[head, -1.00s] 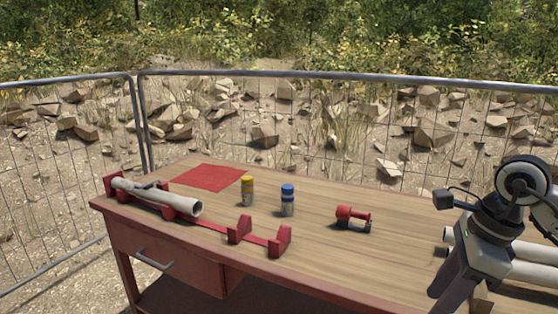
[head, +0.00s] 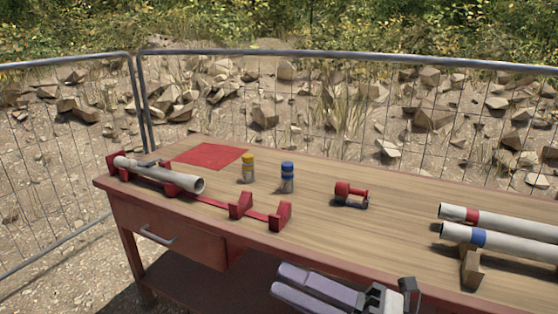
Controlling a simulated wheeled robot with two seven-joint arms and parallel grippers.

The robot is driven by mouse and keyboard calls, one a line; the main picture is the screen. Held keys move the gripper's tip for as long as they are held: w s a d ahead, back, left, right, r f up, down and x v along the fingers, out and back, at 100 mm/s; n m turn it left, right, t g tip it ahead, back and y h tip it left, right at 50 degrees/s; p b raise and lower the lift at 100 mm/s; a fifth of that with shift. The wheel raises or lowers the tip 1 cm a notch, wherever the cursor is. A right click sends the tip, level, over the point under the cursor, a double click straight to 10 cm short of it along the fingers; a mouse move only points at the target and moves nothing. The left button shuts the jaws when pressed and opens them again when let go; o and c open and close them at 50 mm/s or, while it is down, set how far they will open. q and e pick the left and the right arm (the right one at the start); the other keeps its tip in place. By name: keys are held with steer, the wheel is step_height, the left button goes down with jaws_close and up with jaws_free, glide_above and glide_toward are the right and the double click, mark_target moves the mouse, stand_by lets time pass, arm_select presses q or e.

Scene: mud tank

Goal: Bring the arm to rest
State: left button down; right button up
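My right gripper (head: 279,281) is low in the head view, in front of the table's near edge. Its two pale fingers point left and lie side by side with a narrow gap between them. It looks open, nothing shows between the fingers, and it is apart from the objects on the table. The lower finger is partly cut off by the picture's bottom edge. My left gripper is not in view.
The table (head: 330,185) holds a grey pipe (head: 165,175) in a red cradle (head: 240,205), yellow-capped (head: 248,174) and blue-capped (head: 287,184) cans, a red tool (head: 350,193), a red mat (head: 208,156), and red-banded (head: 500,222) and blue-banded (head: 505,244) pipes by a wooden support (head: 471,268). Wire fencing (head: 350,57) stands behind.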

steer(key=d+f+m+t+h, duration=0.45)
steer(key=f+m+h, duration=0.25)
steer(key=f+m, duration=0.4)
steer(key=d+f+m+t+h, duration=0.4)
steer(key=d+f+m+h, duration=0.4)
steer(key=m, duration=0.5)
steer(key=s+d+f+m+g+h, duration=0.1)
steer(key=s+f+m+g, duration=0.5)
steer(key=s+f, duration=0.8)
step_height(320, 180, down, 2)
steer(key=shift+s+f+m+g+h, duration=0.2)
steer(key=shift+m+g+h, duration=0.15)
steer(key=shift+m+h, duration=0.35)
steer(key=shift+d, duration=0.1)
